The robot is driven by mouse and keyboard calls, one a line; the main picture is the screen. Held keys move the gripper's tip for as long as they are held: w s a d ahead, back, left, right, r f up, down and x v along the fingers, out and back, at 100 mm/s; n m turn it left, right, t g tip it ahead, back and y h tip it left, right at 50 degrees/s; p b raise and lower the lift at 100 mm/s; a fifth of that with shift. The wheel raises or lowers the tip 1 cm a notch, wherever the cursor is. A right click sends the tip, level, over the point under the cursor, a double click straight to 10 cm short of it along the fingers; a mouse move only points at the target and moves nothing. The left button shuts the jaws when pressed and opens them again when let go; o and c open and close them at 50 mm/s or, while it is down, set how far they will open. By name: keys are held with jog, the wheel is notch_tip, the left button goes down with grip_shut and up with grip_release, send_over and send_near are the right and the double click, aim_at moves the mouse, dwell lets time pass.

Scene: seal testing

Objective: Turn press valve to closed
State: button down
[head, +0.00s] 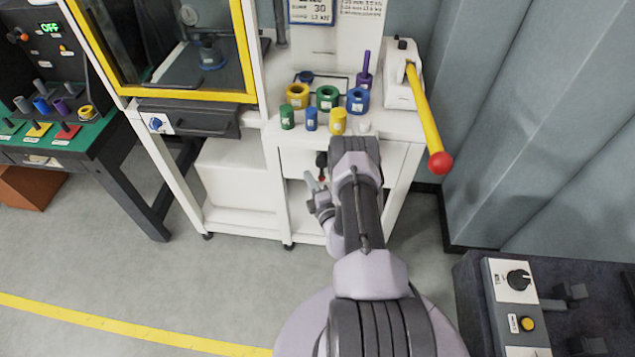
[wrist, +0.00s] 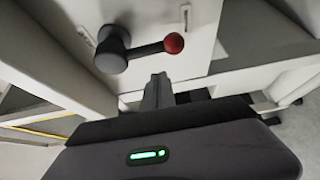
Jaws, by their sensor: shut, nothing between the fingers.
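The press valve is a dark round hub (wrist: 112,50) with a lever ending in a red ball (wrist: 174,43), on the white front panel. In the wrist view the lever points right. In the head view the valve (head: 321,160) is partly hidden behind my arm, with its red end low. My gripper (wrist: 158,84) is shut and empty. In the wrist view its fingertips are just below the lever and ball, apparently apart from them. In the head view my gripper (head: 311,181) is in front of the cabinet, beside the valve.
Small labels (wrist: 186,16) flank the valve. Coloured rings and cylinders (head: 327,98) stand on the white bench above. A yellow lever with a red ball (head: 440,162) sticks out at the right. A yellow-framed press window (head: 248,50) and a blue knob (head: 157,124) are to the left.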

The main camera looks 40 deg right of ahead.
jog(key=shift+s+d, duration=0.95)
jog(key=shift+d, duration=0.1)
